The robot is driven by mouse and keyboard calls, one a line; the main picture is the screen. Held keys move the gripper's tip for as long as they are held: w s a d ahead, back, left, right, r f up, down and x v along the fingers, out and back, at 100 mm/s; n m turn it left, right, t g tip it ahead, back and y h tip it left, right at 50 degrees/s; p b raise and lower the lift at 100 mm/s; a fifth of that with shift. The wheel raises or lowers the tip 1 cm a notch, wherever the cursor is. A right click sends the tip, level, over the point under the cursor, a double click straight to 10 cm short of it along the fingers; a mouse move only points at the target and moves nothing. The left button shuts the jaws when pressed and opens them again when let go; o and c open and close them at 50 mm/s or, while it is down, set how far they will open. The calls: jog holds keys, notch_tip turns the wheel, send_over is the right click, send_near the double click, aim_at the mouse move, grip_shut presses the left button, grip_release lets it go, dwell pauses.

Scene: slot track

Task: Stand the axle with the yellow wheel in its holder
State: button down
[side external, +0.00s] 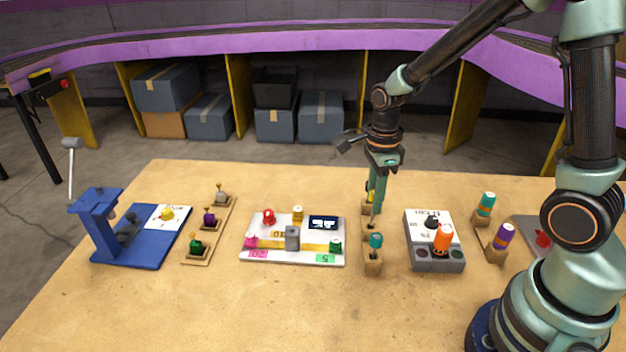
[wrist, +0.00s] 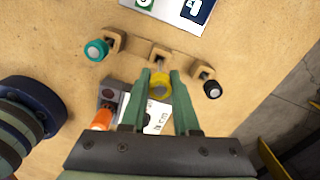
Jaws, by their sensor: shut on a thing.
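My gripper (wrist: 160,78) points down and is shut on the axle with the yellow wheel (wrist: 159,88), with one green finger on each side. In the side external view my gripper (side external: 376,205) hangs over the wooden holder (side external: 372,254), and only a sliver of yellow shows by the fingers. The wrist view shows the holder's middle block (wrist: 161,52) just beyond the yellow wheel. I cannot tell whether the axle's lower end is inside that block or above it. A teal wheel (wrist: 96,50) stands at one end of the holder and a black wheel (wrist: 212,89) at the other.
A white board with a slot track (side external: 262,256) lies left of the holder. A grey box (side external: 436,266) with an orange piece (side external: 443,239) stands close on the right. A blue press (side external: 97,215) is far left. The front of the table is clear.

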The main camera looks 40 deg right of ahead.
jog(key=shift+f, duration=1.75)
dwell(0.5)
jog(key=c, duration=0.6)
grip_release()
